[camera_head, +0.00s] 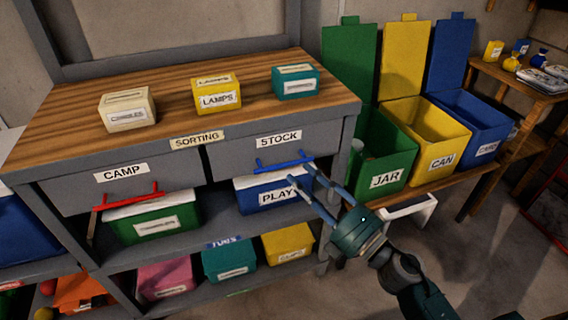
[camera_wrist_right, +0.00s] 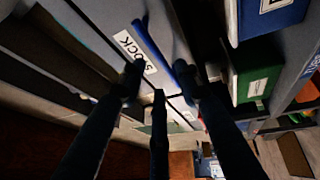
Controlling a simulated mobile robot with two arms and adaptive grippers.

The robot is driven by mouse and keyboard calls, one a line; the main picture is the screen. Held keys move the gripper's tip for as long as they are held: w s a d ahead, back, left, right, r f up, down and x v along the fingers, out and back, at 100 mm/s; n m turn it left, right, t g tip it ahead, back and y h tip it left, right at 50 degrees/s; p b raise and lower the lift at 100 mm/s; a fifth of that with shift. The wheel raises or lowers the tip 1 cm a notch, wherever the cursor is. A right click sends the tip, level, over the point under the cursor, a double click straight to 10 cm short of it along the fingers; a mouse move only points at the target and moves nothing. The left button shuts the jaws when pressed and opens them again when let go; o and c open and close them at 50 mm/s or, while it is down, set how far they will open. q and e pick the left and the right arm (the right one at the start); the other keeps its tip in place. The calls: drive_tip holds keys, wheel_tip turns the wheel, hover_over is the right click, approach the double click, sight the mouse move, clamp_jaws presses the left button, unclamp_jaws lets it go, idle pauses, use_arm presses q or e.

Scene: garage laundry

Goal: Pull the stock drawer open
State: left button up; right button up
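The grey stock drawer (camera_head: 235,158) is at the right of the workbench and looks shut. Its "STOCK" label (camera_head: 279,139) and blue bar handle (camera_head: 284,163) are on the front. My right gripper (camera_head: 301,175) is just in front of and below the right end of the handle, with fingers spread. In the right wrist view the blue handle (camera_wrist_right: 149,43) runs toward the space between the open fingertips (camera_wrist_right: 158,80), next to the "STOCK" label (camera_wrist_right: 134,50). I cannot tell whether a finger touches it. My left gripper is not in view.
The camp drawer (camera_head: 75,188) with a red handle is to the left. A blue "PLAY" box (camera_head: 251,199) sits on the shelf below the stock drawer. Green (camera_head: 372,189), yellow (camera_head: 421,157) and blue bins stand to the right. Three small boxes are on the wooden top (camera_head: 165,131).

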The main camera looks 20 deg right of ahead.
sight(286, 165)
drive_tip(key=x, duration=0.6)
drive_tip(key=shift+w+a+p, duration=0.15)
drive_tip(key=shift+w+p, duration=0.2)
drive_tip(key=shift+p, duration=0.05)
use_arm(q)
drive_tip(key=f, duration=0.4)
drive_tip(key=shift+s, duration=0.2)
use_arm(e)
clamp_jaws()
